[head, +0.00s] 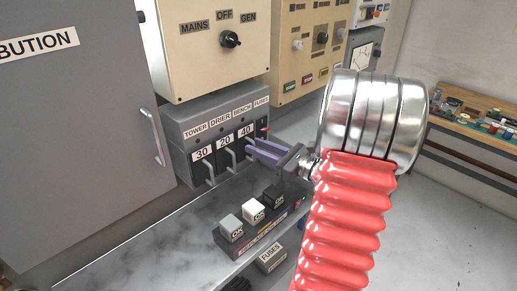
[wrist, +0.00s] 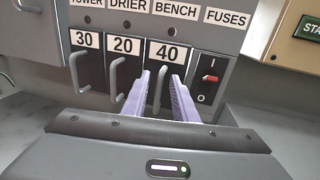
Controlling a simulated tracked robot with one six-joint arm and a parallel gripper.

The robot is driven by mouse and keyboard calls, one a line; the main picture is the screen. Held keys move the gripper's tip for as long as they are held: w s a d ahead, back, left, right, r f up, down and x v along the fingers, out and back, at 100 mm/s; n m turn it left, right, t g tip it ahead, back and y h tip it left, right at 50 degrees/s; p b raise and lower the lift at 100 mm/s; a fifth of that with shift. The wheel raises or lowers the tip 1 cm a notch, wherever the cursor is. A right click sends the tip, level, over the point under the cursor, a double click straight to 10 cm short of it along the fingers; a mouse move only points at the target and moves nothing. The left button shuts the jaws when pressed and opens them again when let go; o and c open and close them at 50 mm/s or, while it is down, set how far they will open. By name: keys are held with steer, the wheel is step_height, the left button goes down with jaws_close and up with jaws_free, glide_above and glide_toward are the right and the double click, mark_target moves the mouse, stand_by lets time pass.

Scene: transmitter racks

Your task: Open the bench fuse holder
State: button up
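The bench fuse holder (wrist: 167,55) is the dark block marked 40 under the BENCH label, third from the left in the grey fuse box (head: 180,105). It also shows in the head view (head: 246,131). Its upright grey handle (wrist: 159,92) sticks out in front. My gripper (wrist: 162,82) is open, with a lilac finger on each side of that handle. The fingers look apart from the handle. In the head view my gripper (head: 262,151) reaches the box from the right, and its fingers hide the 40 handle. The holder looks closed, flush with its neighbours.
Fuse holders 30 (wrist: 86,58) and 20 (wrist: 124,62) with similar handles stand close on the left. A red-levered FUSES switch (wrist: 210,78) is close on the right.

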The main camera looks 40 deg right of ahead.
jaws_close()
stand_by(0.6)
